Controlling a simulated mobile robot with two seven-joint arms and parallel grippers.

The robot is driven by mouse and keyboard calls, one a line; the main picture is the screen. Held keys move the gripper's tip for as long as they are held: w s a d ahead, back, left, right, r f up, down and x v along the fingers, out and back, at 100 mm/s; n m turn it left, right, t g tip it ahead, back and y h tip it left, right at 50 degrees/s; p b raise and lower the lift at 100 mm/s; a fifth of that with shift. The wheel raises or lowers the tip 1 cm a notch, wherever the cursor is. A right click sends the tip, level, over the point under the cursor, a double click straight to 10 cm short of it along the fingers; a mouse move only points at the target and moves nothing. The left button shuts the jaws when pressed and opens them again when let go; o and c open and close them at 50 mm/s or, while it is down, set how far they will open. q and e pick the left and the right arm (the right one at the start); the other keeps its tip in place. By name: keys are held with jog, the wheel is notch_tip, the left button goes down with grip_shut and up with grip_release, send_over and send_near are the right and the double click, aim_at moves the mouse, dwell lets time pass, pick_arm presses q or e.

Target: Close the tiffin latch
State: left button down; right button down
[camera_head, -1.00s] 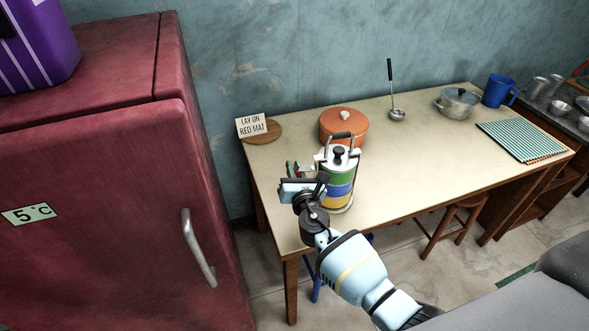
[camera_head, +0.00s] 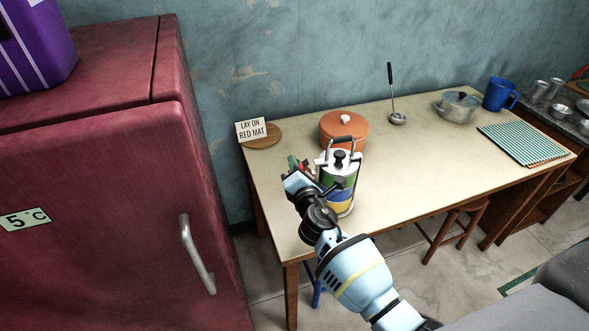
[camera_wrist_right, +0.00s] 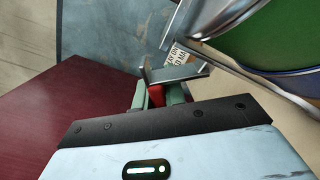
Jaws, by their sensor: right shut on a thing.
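The tiffin (camera_head: 340,203) stands upright near the front left of the table, with green, blue and yellow tiers, a metal lid with a black knob and a carrying handle on top. My right gripper (camera_head: 296,168) is at its left side, near lid height. In the right wrist view, my right gripper (camera_wrist_right: 157,96) is shut on the metal latch (camera_wrist_right: 176,74), a bent plate beside the tiffin's green wall (camera_wrist_right: 253,32). The fingers partly hide the latch, so I cannot tell whether it is fastened. My left gripper is out of view.
An orange lidded pot (camera_head: 355,131) stands close behind the tiffin. A sign reading "LAY ON RED MAT" (camera_head: 251,129) is at the back left. A ladle (camera_head: 397,118), steel pot (camera_head: 456,109) and blue mug (camera_head: 498,94) are farther right. A red fridge (camera_head: 110,215) stands left.

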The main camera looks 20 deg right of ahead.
jog(key=shift+d+r+m, duration=0.3)
jog(key=shift+r+m, duration=0.05)
jog(key=shift+m, duration=0.85)
jog(key=shift+d+r+m, duration=0.3)
jog(key=shift+d+m, duration=0.05)
jog(key=shift+m, duration=0.85)
jog(key=shift+d+r+m, duration=0.3)
jog(key=shift+r+m, duration=0.05)
jog(key=shift+m, duration=0.85)
jog(key=c, duration=1.5)
grip_release()
jog(key=shift+d, duration=0.1)
jog(key=shift+o, duration=0.2)
jog(key=shift+s, duration=0.1)
jog(key=s, duration=0.7)
jog(key=shift+s+a, duration=0.3)
jog(key=shift+s, duration=0.1)
